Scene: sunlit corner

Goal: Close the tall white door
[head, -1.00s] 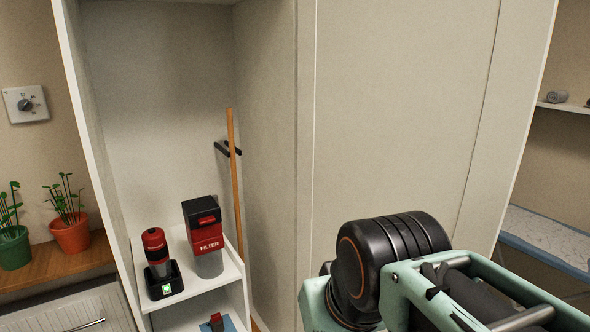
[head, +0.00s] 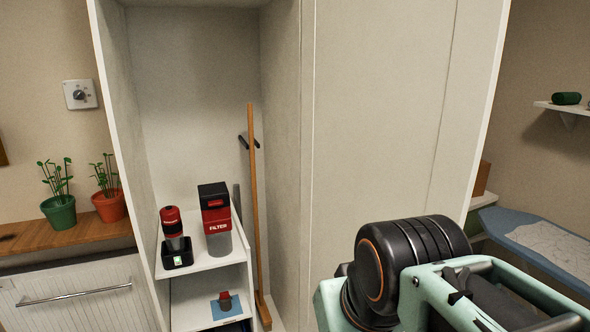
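The tall white door (head: 380,110) stands open at the middle right of the head view. Its broad flat face is turned toward me, and its bottom is hidden behind my arm or below the frame. It joins the right side of the tall white cabinet (head: 185,75), whose inside is exposed on the left. My arm crosses the lower right in front of the door. My gripper is not in the frame, so its fingers and any contact with the door cannot be seen.
In the cabinet are a red-black canister (head: 173,238), a filter box (head: 215,222) on a white shelf (head: 200,262), and a wooden pole (head: 254,200). Potted plants (head: 58,205) stand on a counter at left. An ironing board (head: 545,235) is right of the door.

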